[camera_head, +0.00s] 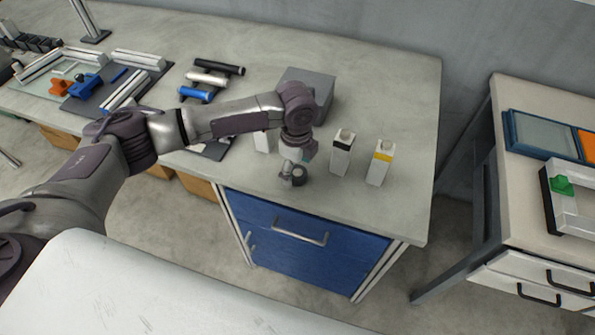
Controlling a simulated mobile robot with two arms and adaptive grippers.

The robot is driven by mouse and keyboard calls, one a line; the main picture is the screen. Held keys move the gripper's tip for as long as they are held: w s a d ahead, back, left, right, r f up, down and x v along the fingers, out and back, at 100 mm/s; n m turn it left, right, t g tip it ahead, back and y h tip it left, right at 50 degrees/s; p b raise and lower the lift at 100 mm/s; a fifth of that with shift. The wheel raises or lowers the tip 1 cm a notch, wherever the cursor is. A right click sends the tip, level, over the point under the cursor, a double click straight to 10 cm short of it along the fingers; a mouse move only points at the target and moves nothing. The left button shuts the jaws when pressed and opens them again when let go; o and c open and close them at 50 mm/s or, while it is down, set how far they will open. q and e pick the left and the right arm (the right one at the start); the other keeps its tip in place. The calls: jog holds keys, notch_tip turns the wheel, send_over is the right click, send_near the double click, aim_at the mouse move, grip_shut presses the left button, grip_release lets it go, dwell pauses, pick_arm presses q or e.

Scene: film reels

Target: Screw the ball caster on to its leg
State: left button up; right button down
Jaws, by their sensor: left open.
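My left gripper (293,178) points down over the front part of the grey bench, its jaws open. A small dark round piece (299,174), perhaps the ball caster, shows right at its fingertips; I cannot tell whether they touch it. Two pale upright blocks stand to the right of the gripper: one with a black band (341,153) and one with a yellow band (379,163). A third pale block (263,142) is partly hidden behind my left arm. I cannot make out for certain which piece is the leg. My right gripper is not in view.
A grey box (318,88) stands behind my left wrist. A rack of black, white and blue rollers (208,79) and a tray of orange and blue parts (46,77) lie left. Blue drawers (300,250) sit under the bench. The bench's right end (405,110) is clear.

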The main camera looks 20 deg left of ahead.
aim_at(298, 172)
pick_arm(q)
jog(key=shift+f, duration=0.7)
jog(key=shift+c, duration=0.4)
jog(key=c, duration=1.2)
jog(key=shift+r, duration=0.1)
jog(key=shift+w+r, duration=0.1)
jog(key=shift+r, duration=0.55)
notch_tip(298, 172, up, 3)
jog(key=shift+d+f+b, duration=0.1)
jog(key=shift+b, duration=0.5)
jog(key=s+d+r+b, duration=0.1)
jog(key=s+d+r, duration=0.5)
jog(key=d, duration=0.3)
jog(key=shift+d+r+b, duration=0.3)
jog(key=shift+d+r, duration=0.1)
